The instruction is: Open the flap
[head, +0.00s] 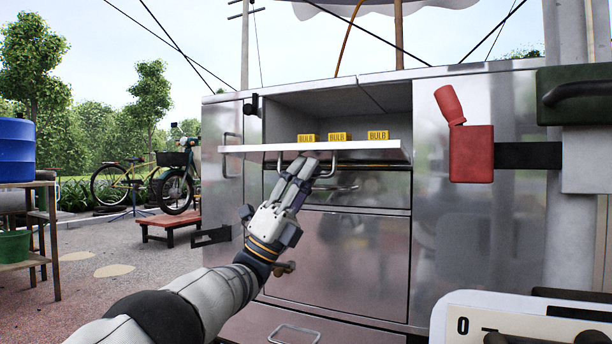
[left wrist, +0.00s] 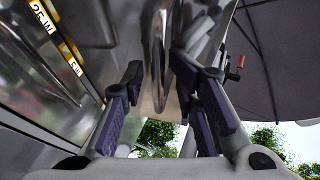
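The metal flap (head: 235,150) on the front of the silver cart lies about level in the head view, with the compartment behind it open. A bar handle (head: 330,169) hangs at its front edge. My left gripper (head: 304,172) reaches up to the flap's front edge beside the handle. In the left wrist view, my left gripper (left wrist: 160,105) has its two dark fingers apart, with a shiny handle bar (left wrist: 158,60) showing in the gap beyond them. Contact with the handle cannot be told. My right gripper is not in view.
Several yellow bulb boxes (head: 339,137) stand at the flap. Drawer fronts (head: 345,255) lie below. Open paving lies left.

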